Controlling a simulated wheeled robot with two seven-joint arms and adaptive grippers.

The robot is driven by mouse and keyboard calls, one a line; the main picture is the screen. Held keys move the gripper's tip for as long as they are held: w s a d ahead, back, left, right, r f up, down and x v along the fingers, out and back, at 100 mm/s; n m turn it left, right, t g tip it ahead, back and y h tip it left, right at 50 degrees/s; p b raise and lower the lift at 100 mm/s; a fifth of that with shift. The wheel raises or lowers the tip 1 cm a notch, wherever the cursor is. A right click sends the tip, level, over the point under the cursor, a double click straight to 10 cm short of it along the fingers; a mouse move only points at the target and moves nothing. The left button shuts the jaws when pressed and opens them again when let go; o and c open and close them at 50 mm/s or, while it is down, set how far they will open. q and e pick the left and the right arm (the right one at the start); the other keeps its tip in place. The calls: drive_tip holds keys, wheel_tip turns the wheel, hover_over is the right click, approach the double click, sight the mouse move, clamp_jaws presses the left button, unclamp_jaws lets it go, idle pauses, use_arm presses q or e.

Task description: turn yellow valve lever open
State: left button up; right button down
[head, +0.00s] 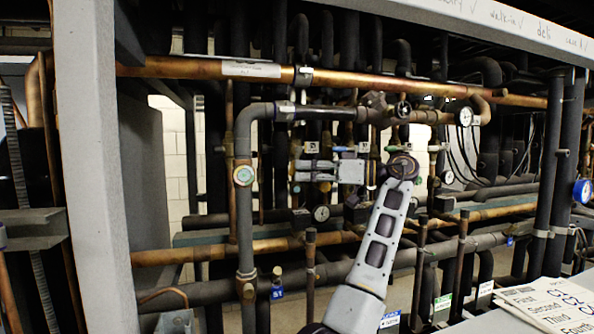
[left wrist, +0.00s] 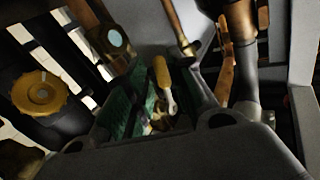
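The yellow valve lever (left wrist: 160,74) shows in the left wrist view as a short yellow grip on a pale metal shank. It stands near the middle of that picture. My left gripper (left wrist: 158,90) comes up from the bottom edge there, with its dark fingers apart on either side of the lever. I see no finger clearly closed on it, and the gap in depth is hard to judge. In the head view my left arm reaches up into the pipework. I cannot pick out the lever there. My right gripper is in neither view.
A copper pipe (head: 185,67) crosses the rack, with dark pipes behind and below. A grey upright (head: 95,170) stands at the left. A round yellow cap (left wrist: 40,91) and a sight glass (left wrist: 115,38) lie left of the lever.

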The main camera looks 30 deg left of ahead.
use_arm(q)
drive_tip(key=shift+x, duration=1.35)
clamp_jaws()
